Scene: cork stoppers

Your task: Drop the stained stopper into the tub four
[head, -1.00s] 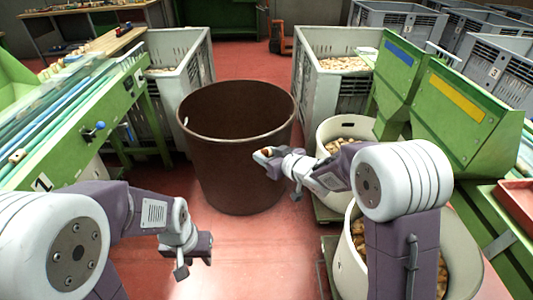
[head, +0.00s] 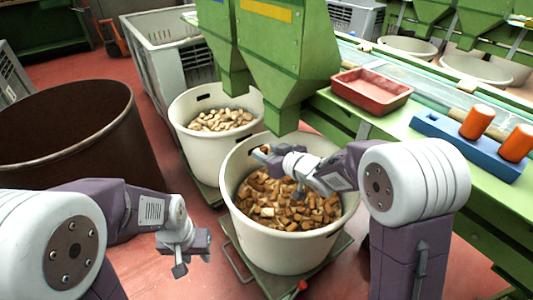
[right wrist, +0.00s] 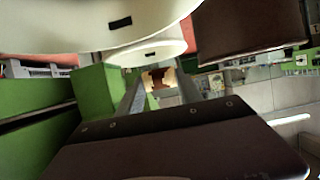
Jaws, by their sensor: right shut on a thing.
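My right gripper (head: 268,156) is shut on a pale stopper with a dark reddish band. The stopper (right wrist: 158,80) shows between the fingers in the right wrist view. In the head view this gripper is over the far part of the near white tub (head: 232,205), which holds many brown stoppers. A second white tub (head: 181,140) with paler stoppers stands behind it. I can read no number on either tub. My left gripper (head: 188,255) hangs low at the left, seemingly empty, apart from the tubs; its jaw opening is unclear.
A large brown bin (head: 140,150) stands at the left. Green chutes (head: 285,60) hang over the tubs' far side. A green bench at the right bears a red tray (head: 372,91) and a blue holder (head: 455,145) with orange cylinders. A grey crate (head: 165,65) stands behind.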

